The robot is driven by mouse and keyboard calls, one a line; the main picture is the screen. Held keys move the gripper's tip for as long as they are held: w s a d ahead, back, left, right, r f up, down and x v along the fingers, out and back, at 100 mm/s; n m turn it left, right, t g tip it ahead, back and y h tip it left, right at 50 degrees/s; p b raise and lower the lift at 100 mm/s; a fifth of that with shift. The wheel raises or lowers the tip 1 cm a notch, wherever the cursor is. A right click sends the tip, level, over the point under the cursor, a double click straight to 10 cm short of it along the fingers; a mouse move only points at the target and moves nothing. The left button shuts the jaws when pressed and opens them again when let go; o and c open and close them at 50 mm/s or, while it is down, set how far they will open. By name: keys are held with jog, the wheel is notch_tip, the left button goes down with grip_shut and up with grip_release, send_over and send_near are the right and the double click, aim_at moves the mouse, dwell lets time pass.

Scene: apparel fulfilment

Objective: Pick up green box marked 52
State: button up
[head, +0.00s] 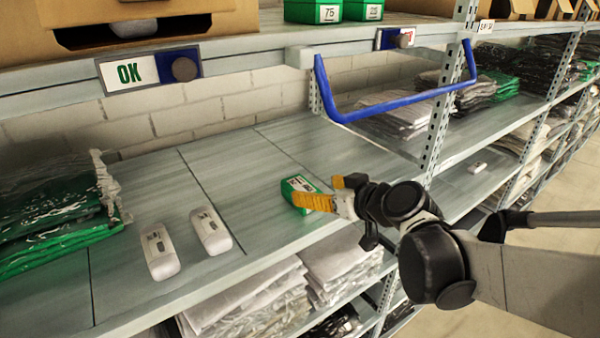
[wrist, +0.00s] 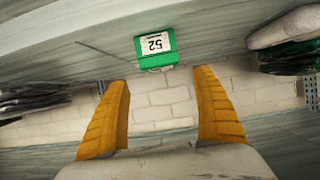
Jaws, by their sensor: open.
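The green box marked 52 (head: 300,186) sits on the middle grey shelf in the head view, with a white label on top. It also shows in the wrist view (wrist: 155,50), where the number 52 reads upside down. My gripper (head: 325,192) is at the box's near right side in the head view, and one yellow finger covers part of the box. In the wrist view my gripper (wrist: 162,92) has its two yellow fingers spread wide. The box lies beyond the fingertips, roughly centred in the gap. Nothing is between the fingers.
Two white devices (head: 160,251) (head: 211,231) lie left of the box. Green-and-clear bagged garments (head: 50,215) are stacked at far left. A blue bar (head: 400,101) hangs above the shelf. Green boxes (head: 313,11) stand on the upper shelf. Shelf around the box is clear.

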aim_at(292, 183)
jog(key=shift+w+a, duration=0.2)
jog(key=shift+w, duration=0.3)
jog(key=x, duration=0.5)
jog(key=shift+w+a, duration=0.2)
jog(key=p+x, duration=0.1)
jog(key=x, duration=0.4)
jog(key=shift+s+a+f, duration=0.1)
jog(key=shift+a+f, duration=0.05)
jog(key=shift+f, duration=0.05)
jog(key=shift+s, duration=0.15)
jog(key=c, duration=1.3)
